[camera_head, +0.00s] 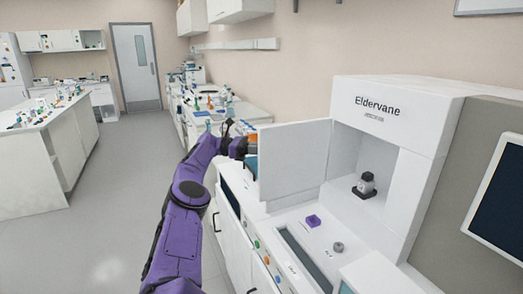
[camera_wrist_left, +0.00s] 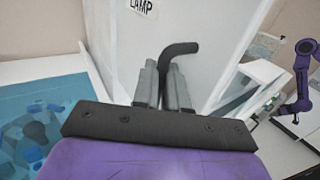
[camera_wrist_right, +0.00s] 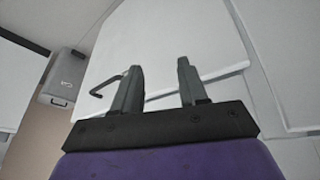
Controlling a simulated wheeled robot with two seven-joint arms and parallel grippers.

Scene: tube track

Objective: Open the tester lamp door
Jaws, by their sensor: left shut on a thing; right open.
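The white tester (camera_head: 378,112) labelled Eldervane stands on the right. Its lamp door (camera_head: 295,160) is swung out from the open chamber. In the left wrist view the door carries a LAMP label (camera_wrist_left: 143,7), and a dark bent handle (camera_wrist_left: 182,48) sticks out by my fingers. My left gripper (camera_wrist_left: 162,75) is shut on this handle; in the head view it is at the door's far left edge, largely hidden. My right gripper (camera_wrist_right: 158,68) is open and empty in the right wrist view, before a white panel with a dark hooked handle (camera_wrist_right: 106,84).
Inside the chamber is a small grey-and-black fixture (camera_head: 366,186). A purple block (camera_head: 314,221) and a grey round part (camera_head: 338,247) sit on the front ledge. A monitor (camera_head: 500,195) stands at the right. The floor (camera_head: 80,235) at the left is clear.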

